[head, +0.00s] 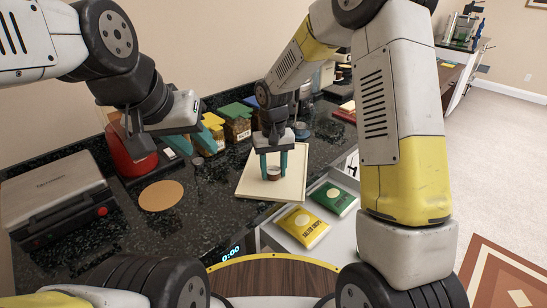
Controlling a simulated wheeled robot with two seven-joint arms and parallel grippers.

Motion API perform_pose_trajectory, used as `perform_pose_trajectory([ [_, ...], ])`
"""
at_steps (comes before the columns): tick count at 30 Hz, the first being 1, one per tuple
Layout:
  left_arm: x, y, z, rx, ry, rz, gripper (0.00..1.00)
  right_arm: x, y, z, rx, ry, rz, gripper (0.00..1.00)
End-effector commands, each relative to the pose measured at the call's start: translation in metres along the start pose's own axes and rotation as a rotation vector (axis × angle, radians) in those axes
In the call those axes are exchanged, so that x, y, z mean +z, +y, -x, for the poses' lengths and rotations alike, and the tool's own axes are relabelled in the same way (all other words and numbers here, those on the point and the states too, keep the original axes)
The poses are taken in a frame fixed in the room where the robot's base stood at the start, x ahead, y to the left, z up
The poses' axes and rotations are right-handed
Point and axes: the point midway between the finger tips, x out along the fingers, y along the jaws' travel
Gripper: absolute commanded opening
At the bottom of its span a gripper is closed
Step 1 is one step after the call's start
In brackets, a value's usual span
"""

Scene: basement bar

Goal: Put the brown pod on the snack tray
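The brown pod (273,174), small with a pale top, is between the fingertips of my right gripper (274,168). The fingers stand on both sides of it and appear to touch it. The pod is over the middle of the cream snack tray (256,190), at or very near its surface; I cannot tell whether it rests there. The tray lies flat on the dark counter. My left gripper (192,143) is open and empty, above the counter to the left of the tray.
A grey appliance (60,190), a round tan mat (161,196) and a red machine (128,155) are on the left. Jars with coloured lids (236,126) stand behind. An open drawer in front holds a yellow packet (301,226) and a green packet (333,197).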

Motion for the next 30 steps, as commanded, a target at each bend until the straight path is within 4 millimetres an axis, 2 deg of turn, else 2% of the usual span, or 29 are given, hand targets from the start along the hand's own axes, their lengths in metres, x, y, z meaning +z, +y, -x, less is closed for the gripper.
perform_pose_trajectory([
  [1,0.000,0.000,0.000,0.000,0.000,0.000,0.36,0.000,0.000,0.000,0.000,0.000,0.000,0.50],
  [3,0.000,0.000,0.000,0.000,0.000,0.000,0.36,0.000,0.000,0.000,0.000,0.000,0.000,0.64],
  [12,0.000,0.000,0.000,0.000,0.000,0.000,0.36,0.000,0.000,0.001,0.000,0.000,0.000,0.64],
  [16,0.000,0.000,0.000,0.000,0.000,0.000,0.36,-0.001,0.000,0.009,0.000,0.004,-0.001,0.64],
  [20,0.000,0.000,0.000,0.000,0.000,0.000,0.36,-0.001,0.000,0.030,0.000,0.006,0.000,0.64],
  [30,0.000,0.000,0.000,0.000,0.000,0.000,0.36,-0.001,0.000,0.101,-0.001,0.005,0.000,0.64],
])
